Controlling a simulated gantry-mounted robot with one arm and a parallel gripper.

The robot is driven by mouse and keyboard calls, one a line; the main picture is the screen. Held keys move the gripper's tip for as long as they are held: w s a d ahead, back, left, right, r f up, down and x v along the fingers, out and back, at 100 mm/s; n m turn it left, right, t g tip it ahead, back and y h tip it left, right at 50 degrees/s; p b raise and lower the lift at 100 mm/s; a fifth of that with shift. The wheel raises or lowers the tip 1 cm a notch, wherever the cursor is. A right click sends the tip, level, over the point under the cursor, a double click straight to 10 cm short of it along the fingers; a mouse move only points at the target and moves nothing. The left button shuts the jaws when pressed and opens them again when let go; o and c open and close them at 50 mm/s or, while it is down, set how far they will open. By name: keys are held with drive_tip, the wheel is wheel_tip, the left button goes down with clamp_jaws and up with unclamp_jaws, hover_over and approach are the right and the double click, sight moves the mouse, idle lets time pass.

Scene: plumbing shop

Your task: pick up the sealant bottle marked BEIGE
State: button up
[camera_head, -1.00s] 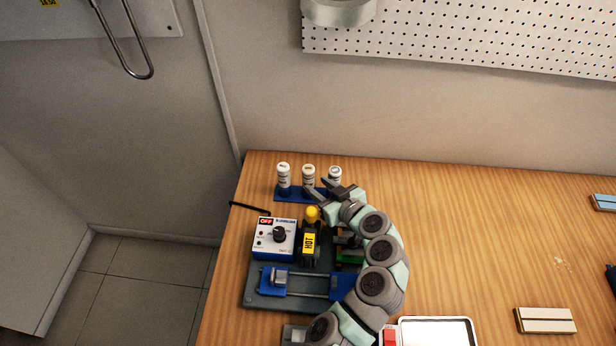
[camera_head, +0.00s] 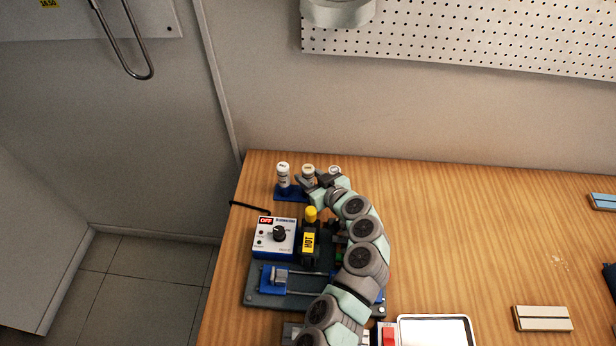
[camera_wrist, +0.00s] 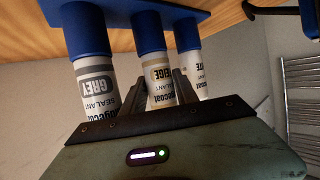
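The BEIGE sealant bottle (camera_wrist: 160,75) is the middle one of three white bottles in a row. It stands upright in a blue holder (camera_wrist: 120,8), which appears upside down in the wrist view. In the head view the bottle's top (camera_head: 308,168) shows behind my gripper (camera_head: 311,180). In the wrist view my gripper (camera_wrist: 159,88) has one finger on each side of the BEIGE bottle. The fingers look open and close to its sides; contact cannot be made out. The GREY bottle (camera_wrist: 95,80) is on the left, and a bottle with a partly hidden label (camera_wrist: 195,72) is on the right.
A control box reading OFF (camera_head: 274,238) and a black tool marked HOT (camera_head: 309,243) stand in front of the holder, close to my arm. A metal tray (camera_head: 436,330) and a pale block (camera_head: 543,319) lie to the right. The table's middle right is mostly clear.

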clamp_jaws()
idle(0.4)
